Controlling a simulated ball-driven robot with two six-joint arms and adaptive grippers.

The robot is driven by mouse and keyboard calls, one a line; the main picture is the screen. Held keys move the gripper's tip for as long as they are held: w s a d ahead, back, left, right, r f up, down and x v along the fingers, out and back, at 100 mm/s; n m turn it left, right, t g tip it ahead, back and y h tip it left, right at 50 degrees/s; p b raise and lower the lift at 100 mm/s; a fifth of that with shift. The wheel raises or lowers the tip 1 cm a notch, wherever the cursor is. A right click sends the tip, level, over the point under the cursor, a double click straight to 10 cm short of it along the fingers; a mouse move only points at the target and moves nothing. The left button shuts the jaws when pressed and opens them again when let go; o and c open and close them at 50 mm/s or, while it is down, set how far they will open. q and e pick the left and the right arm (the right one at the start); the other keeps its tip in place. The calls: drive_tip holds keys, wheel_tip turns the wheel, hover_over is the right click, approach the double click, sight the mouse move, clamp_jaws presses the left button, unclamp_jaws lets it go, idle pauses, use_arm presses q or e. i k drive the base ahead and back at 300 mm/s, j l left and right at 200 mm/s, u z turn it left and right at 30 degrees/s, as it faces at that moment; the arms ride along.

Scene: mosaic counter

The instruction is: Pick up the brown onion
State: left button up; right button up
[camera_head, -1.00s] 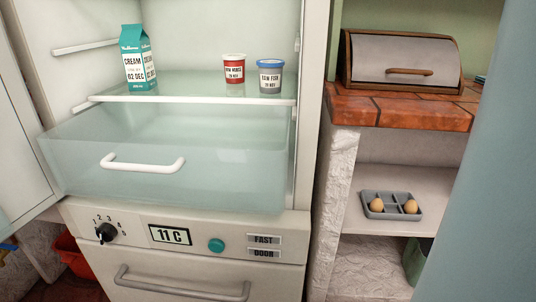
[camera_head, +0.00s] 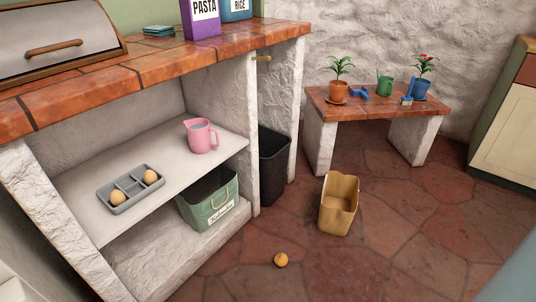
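A small round orange-brown thing, which looks like the brown onion (camera_head: 281,259), lies on the tiled floor at the lower middle. It lies alone, in front of a yellow-tan open bin. Two round tan things, one on the left (camera_head: 117,198) and one on the right (camera_head: 150,176), sit in a grey divided tray (camera_head: 133,203) on the white shelf; I cannot tell whether they are eggs or onions. Neither of my grippers is in view.
The tan bin (camera_head: 337,218) stands on the floor. A green crate (camera_head: 211,213) sits under the shelf, with a pink jug (camera_head: 200,136) above. A black bin (camera_head: 273,165) stands beside the counter. A low plant bench (camera_head: 325,107) is behind. The floor around the onion is clear.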

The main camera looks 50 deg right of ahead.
sight(280, 259)
drive_tip(key=z, duration=1.55)
drive_tip(key=u, duration=2.95)
drive_tip(key=z, duration=2.95)
drive_tip(key=i+l+u, duration=0.25)
drive_tip(key=i+l, duration=0.15)
drive_tip(key=l, duration=0.25)
drive_tip(key=i+l+u, duration=0.1)
drive_tip(key=l, duration=0.25)
drive_tip(key=i+l+u, duration=0.15)
drive_tip(key=i+l, duration=0.15)
drive_tip(key=i+l+u, duration=0.1)
drive_tip(key=l, duration=0.35)
